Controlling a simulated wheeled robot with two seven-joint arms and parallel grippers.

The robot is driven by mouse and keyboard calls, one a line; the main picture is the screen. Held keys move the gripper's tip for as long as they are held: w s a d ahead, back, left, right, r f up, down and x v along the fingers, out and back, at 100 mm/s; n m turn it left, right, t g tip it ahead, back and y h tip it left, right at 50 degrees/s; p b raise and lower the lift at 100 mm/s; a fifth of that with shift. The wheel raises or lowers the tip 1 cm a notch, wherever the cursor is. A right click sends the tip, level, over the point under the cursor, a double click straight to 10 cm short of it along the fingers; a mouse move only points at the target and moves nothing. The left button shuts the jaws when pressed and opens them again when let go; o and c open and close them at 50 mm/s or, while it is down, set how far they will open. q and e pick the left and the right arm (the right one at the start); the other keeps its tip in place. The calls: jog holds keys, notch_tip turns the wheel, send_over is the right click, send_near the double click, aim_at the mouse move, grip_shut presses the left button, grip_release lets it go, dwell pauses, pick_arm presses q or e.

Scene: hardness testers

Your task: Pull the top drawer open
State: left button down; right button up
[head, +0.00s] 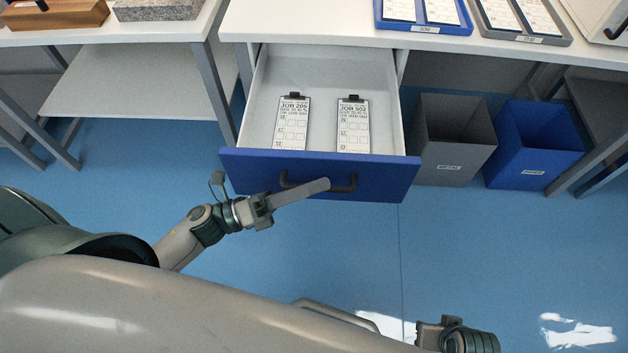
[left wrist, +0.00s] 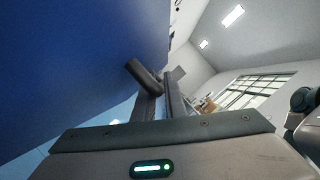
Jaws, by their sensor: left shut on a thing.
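The top drawer (head: 390,174) has a blue front and a pale inside, and it stands well out from under the white bench top. Its dark bar handle (head: 352,184) is on the front face. My left gripper (head: 322,185) is at the handle, with its fingers across the middle of the bar. The left wrist view shows the fingers (left wrist: 160,98) closed around the dark handle (left wrist: 141,76), beside the blue drawer front (left wrist: 80,60). My right gripper (head: 428,332) shows only in part at the bottom of the head view, away from the drawer; its fingers cannot be made out.
Two clipboards, JOB 205 (head: 291,122) and JOB 502 (head: 353,125), lie in the drawer. A grey bin (head: 450,145) and a blue bin (head: 535,145) stand right of it. Blue and grey trays (head: 425,28) sit on the bench. The floor in front is clear.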

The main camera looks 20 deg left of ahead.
pick_arm(q)
jog(key=c, duration=2.1)
grip_release()
pick_arm(e)
jog(key=shift+s, duration=0.35)
